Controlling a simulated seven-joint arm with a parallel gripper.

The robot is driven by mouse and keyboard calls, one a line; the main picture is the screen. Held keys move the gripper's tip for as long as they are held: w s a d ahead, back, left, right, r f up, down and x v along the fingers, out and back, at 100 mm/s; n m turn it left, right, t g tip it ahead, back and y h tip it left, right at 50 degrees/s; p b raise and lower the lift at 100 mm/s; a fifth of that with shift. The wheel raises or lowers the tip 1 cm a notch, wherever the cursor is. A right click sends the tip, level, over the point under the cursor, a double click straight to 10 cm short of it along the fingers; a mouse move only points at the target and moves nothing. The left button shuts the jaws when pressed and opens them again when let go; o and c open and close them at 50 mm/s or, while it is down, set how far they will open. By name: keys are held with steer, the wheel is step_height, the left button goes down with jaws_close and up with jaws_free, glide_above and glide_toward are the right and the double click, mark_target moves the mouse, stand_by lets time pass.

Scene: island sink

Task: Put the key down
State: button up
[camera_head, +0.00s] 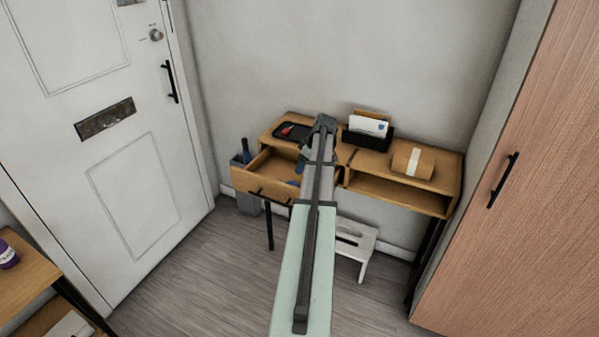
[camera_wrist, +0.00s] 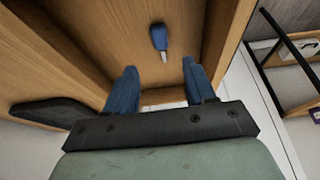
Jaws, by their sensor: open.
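The key (camera_wrist: 159,38), with a blue head and a short silvery shaft, lies on the bare wooden floor of the open drawer (camera_head: 262,180). Its shaft points toward my gripper in the wrist view. My gripper (camera_wrist: 159,68) is open, with its two blue fingers apart and nothing between them. The key is a little beyond the fingertips, apart from both. In the head view my arm reaches over the desk to the drawer and hides much of its inside; I cannot make out the key there.
On the desk (camera_head: 448,178) stand a dark tray (camera_head: 291,131) with a red item, a black letter holder (camera_head: 368,138) and a brown parcel (camera_head: 413,162). A grey bin (camera_head: 246,200) stands left of the desk, a white step stool (camera_head: 357,240) below. A wooden cabinet (camera_head: 515,200) bounds the right.

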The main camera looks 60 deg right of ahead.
steer(key=shift+v, duration=0.9)
steer(key=shift+c, duration=0.3)
stand_by(0.3)
